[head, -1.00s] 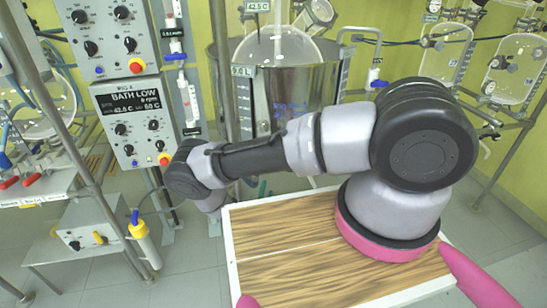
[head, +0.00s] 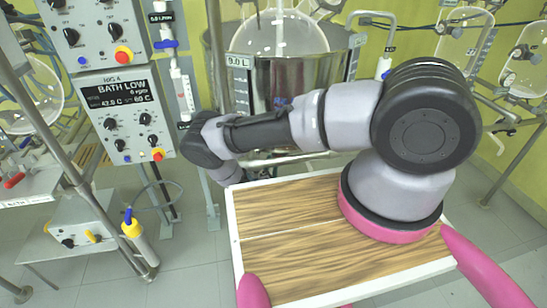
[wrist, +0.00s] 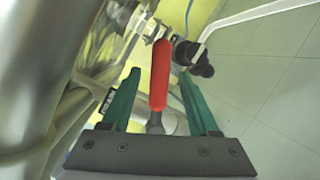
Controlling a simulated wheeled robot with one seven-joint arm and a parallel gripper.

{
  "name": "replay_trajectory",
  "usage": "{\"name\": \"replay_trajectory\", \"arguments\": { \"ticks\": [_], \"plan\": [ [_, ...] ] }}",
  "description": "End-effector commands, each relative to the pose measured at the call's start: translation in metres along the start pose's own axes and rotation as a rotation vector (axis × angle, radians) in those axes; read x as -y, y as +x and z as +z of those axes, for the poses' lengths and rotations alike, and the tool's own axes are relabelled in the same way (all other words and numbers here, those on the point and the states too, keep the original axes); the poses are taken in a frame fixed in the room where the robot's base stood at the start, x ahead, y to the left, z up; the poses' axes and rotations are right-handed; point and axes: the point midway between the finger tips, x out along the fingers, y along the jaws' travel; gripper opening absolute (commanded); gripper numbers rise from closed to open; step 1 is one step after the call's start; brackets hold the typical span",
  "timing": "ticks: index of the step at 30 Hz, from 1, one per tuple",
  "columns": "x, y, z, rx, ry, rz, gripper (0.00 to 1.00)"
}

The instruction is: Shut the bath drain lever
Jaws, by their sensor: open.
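A red lever handle (wrist: 160,75) shows in the wrist view, pointing nearly straight up the picture between my fingers. My gripper (wrist: 158,78) is open, with one green finger on each side of the handle and a gap showing on both sides. A dark fitting (wrist: 195,58) sits just right of the handle's upper end. In the head view the steel bath (head: 285,85) stands behind my arm, with a glass vessel (head: 283,35) in it. My gripper and the lever are hidden in the head view.
A control box (head: 127,120) reading "BATH LOW" hangs left of the bath. A level tag (head: 238,61) reads about 9.0 L. Metal posts and a shelf (head: 40,190) stand at the left. In the wrist view a large metal tube (wrist: 45,80) is close on the left.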

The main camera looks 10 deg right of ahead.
Motion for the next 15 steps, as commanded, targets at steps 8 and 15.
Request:
{"name": "replay_trajectory", "arguments": {
  "ticks": [8, 15],
  "plan": [
    [0.000, 0.045, 0.000, 0.001, 0.002, 0.000, 0.61],
    [0.000, 0.056, 0.000, -0.001, 0.000, 0.000, 0.61]
  ]
}}
